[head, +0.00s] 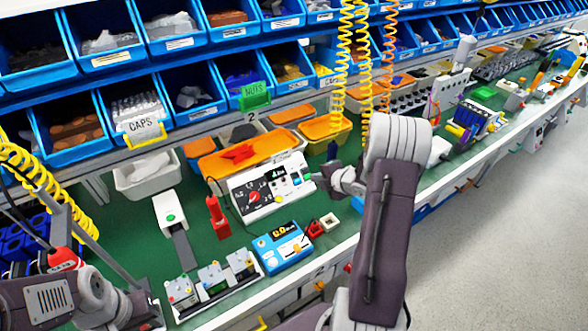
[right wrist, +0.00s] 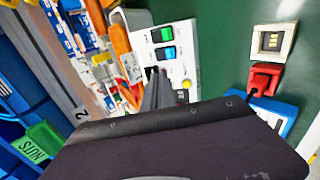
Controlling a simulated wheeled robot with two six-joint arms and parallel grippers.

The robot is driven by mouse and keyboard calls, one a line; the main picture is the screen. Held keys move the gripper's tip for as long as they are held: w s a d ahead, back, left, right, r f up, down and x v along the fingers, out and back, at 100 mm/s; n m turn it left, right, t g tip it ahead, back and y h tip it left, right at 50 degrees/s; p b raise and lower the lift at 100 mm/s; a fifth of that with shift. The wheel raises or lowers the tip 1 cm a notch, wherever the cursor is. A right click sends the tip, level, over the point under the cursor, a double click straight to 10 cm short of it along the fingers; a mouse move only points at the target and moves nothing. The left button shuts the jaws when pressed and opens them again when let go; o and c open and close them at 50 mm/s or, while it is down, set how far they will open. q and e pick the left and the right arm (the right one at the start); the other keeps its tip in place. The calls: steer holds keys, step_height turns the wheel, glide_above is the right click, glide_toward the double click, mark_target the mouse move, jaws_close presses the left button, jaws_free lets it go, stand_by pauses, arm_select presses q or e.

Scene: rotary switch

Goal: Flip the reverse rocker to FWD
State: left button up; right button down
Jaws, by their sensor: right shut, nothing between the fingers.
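A white control panel (head: 247,207) with a dial, a small green display and several buttons stands on the green bench in the head view. The right wrist view shows one end of this panel (right wrist: 177,70), with a green rocker (right wrist: 160,34), a blue rocker (right wrist: 164,53) and a yellow button (right wrist: 186,84). Their labels are too small to read, so I cannot tell which is the reverse rocker. My right gripper (right wrist: 154,76) is shut and empty, its tips over the panel close to the blue rocker. Contact cannot be told. My left arm's end (head: 148,307) is low at the left.
An orange bin (head: 222,161) is behind the panel. A blue meter (head: 283,246), a red block (head: 315,228) and a white block (head: 330,221) lie in front. A red upright tool (head: 217,217) stands to the left. Yellow coiled hoses (head: 344,60) hang behind my right arm.

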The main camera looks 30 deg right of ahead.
steer(key=s, duration=0.1)
steer(key=p, duration=0.1)
glide_toward(297, 174)
steer(key=x, duration=0.7)
steer(key=shift+s+a+f, duration=0.1)
steer(key=shift+s, duration=0.05)
arm_select(q)
steer(key=shift+s+a+r, duration=0.1)
steer(key=shift+a+r, duration=0.1)
steer(key=shift+r, duration=0.5)
arm_select(e)
steer(key=shift+f+b, duration=0.3)
steer(key=shift+b, duration=0.25)
steer(key=shift+r+p, duration=0.35)
arm_select(q)
steer(key=shift+f, duration=0.3)
steer(key=shift+r, duration=0.1)
arm_select(e)
steer(key=shift+r, duration=0.1)
